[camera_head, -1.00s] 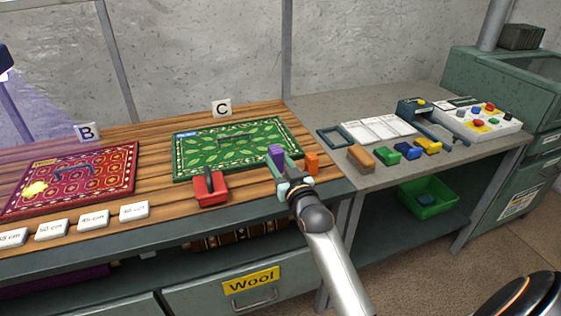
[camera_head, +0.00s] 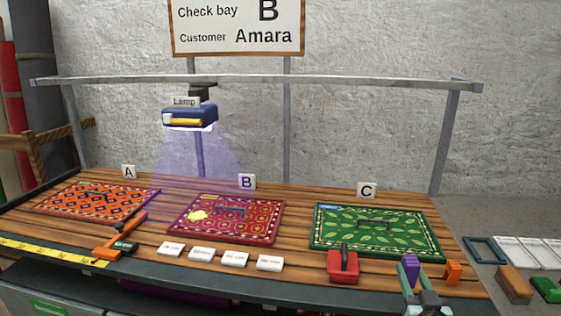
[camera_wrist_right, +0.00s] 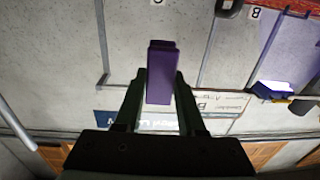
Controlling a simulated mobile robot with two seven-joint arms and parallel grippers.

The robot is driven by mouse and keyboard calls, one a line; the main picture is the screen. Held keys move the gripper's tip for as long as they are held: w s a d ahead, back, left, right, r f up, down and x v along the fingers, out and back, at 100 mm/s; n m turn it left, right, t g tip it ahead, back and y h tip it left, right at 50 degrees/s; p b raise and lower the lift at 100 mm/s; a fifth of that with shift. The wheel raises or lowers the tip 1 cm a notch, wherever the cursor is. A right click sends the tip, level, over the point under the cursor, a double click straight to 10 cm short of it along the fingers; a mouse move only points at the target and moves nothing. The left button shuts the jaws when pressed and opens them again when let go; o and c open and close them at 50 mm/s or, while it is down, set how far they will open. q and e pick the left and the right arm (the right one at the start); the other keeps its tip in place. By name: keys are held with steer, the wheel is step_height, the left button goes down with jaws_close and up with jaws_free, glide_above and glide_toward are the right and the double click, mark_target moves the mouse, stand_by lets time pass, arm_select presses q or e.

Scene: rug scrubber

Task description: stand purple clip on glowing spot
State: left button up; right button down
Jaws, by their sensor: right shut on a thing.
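The purple clip (camera_head: 410,268) is held upright between the fingers of my right gripper (camera_head: 420,292), at the front right of the wooden bench. The right wrist view also shows the purple clip (camera_wrist_right: 160,72) between both fingers of the gripper (camera_wrist_right: 158,95). The glowing spot (camera_head: 197,215) is a bright yellow patch on the left part of the red rug sample (camera_head: 262,222) in bay B, under the violet light of the lamp (camera_head: 190,115). My right gripper is well to the right of that spot. My left gripper is not in view.
A red block with a dark handle (camera_head: 343,265) and white tiles (camera_head: 234,257) lie along the bench front. An orange clip (camera_head: 453,272) stands right of my gripper. The green rug (camera_head: 340,240) is in bay C, the orange rug (camera_head: 75,202) in bay A.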

steer(key=s+a+r+n+y, duration=0.1)
steer(key=s+a+r+y, duration=0.1)
steer(key=s+a, duration=0.9)
steer(key=s, duration=0.4)
steer(key=shift+a+n+y, duration=0.35)
steer(key=shift+n+y, duration=0.05)
steer(key=shift+r, duration=0.1)
steer(key=w+r, duration=0.5)
steer(key=r, duration=0.6)
steer(key=s+f, duration=0.5)
steer(key=f, duration=0.6)
